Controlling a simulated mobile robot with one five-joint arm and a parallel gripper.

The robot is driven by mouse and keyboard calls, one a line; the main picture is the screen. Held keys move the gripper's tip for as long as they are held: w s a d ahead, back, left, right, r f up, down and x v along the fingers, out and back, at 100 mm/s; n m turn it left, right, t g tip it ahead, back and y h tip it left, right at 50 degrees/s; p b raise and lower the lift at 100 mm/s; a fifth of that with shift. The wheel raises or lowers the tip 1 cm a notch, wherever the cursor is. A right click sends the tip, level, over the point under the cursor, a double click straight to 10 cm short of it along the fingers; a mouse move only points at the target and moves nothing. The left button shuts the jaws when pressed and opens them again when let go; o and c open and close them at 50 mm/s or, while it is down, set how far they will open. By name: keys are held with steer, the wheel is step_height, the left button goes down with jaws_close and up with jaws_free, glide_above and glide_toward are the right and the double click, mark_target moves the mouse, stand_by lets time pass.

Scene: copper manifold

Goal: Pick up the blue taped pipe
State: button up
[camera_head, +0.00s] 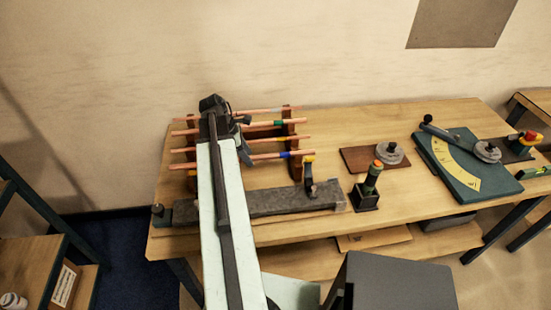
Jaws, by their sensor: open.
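The blue taped pipe (268,156) is a copper pipe with a blue band right of its middle. It is the lowest in the picture of several pipes lying across a brown wooden rack (287,131). My arm covers part of its left half, and its left end shows beyond the arm. My gripper (244,140) is open, over the rack beside my arm's far end. It looks close to the pipes, left of the blue band. The fingertips are small and dark, so I cannot tell whether they touch a pipe.
The other pipes have white, green (259,125) and yellow (266,140) bands. A grey bar (285,200) with a yellow-topped clamp (308,172) lies in front of the rack. A dark stand (367,190) and a green bender plate (462,170) are to the right. The bench (345,120) is bare behind them.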

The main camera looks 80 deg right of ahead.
jaws_close()
stand_by(1.3)
